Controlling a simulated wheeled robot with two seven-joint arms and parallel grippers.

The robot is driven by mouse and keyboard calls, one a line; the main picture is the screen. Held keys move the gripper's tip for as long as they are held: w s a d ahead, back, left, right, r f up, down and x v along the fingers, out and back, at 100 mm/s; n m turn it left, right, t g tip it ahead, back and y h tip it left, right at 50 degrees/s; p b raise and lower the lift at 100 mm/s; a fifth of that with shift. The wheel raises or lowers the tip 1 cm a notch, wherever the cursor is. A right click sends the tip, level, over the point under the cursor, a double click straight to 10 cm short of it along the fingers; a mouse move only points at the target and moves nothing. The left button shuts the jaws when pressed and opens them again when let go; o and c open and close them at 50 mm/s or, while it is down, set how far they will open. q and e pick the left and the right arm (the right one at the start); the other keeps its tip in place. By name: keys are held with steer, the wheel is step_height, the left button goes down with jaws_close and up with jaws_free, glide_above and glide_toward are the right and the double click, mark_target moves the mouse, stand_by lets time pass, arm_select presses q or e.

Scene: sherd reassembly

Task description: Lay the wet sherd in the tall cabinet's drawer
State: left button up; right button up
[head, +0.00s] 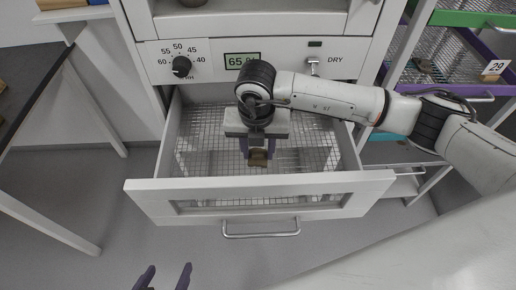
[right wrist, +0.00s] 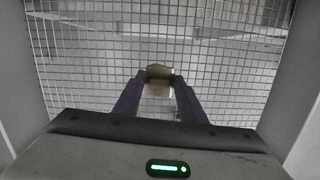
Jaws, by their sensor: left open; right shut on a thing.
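The tall cabinet's drawer (head: 340,196) is pulled open, with a wire-mesh floor (head: 200,140) that also fills the right wrist view (right wrist: 80,80). My right gripper (head: 258,160) reaches down into the drawer, shut on a small brown sherd (head: 258,158). In the right wrist view the sherd (right wrist: 159,72) sits between the fingertips, in front of the mesh. I cannot tell whether it touches the mesh. My left gripper (head: 166,278) is open and empty at the bottom edge of the head view, in front of the drawer.
The cabinet front has a dial (head: 181,66), a green display (head: 242,61) and a DRY switch (head: 313,66). A rack with purple and green shelf edges (head: 480,50) stands at the right. A dark-topped table (head: 30,85) is at the left. Mesh around the sherd is bare.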

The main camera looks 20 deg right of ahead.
mark_target(257, 162)
steer(key=shift+f, duration=0.15)
steer(key=o, duration=1.1)
steer(key=shift+c, duration=0.2)
step_height(257, 162, up, 12)
steer(key=s, duration=0.1)
steer(key=shift+s+a, duration=0.25)
steer(key=shift+a, duration=0.1)
steer(key=shift+r, duration=0.2)
